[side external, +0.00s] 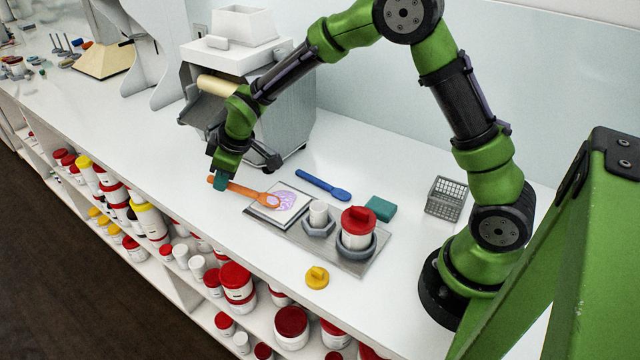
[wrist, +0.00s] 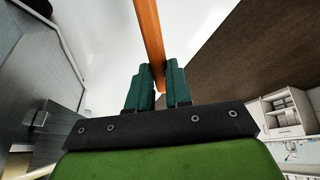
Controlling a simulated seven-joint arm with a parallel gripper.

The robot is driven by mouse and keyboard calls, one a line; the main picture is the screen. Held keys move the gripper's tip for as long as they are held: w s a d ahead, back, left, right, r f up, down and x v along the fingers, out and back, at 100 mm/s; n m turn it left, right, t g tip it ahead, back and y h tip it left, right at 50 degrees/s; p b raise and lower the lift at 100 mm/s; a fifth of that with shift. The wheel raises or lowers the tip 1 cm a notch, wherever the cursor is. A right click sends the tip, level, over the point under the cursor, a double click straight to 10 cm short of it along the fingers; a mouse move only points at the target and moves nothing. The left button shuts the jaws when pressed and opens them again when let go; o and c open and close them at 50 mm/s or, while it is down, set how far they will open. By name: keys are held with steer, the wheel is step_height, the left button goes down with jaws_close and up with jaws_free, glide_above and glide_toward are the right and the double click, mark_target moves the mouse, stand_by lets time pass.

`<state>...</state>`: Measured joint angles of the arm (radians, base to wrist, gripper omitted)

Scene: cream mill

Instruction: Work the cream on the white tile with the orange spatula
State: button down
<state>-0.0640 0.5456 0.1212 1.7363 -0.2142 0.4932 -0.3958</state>
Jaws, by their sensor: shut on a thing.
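The orange spatula (side external: 240,190) is held by its handle end in my gripper (side external: 219,182). The cream (side external: 286,198) is a pale purple smear on the tile. In the wrist view the orange handle (wrist: 150,40) runs up from between the teal fingers of my gripper (wrist: 159,84), which are closed on it. The spatula head, tile and cream cannot be made out in the wrist view.
A grey tray (side external: 345,268) holds the tile, a small white jar (side external: 319,213) and a red-lidded jar (side external: 357,228). A blue spatula (side external: 323,186), teal block (side external: 381,208), yellow cap (side external: 317,277) and wire basket (side external: 446,197) lie around it. The mill (side external: 265,100) stands behind my gripper.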

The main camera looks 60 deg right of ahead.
steer(key=shift+w+d, duration=0.3)
steer(key=shift+d, duration=0.25)
stand_by(1.9)
steer(key=shift+r, duration=0.15)
steer(key=shift+r, duration=2.9)
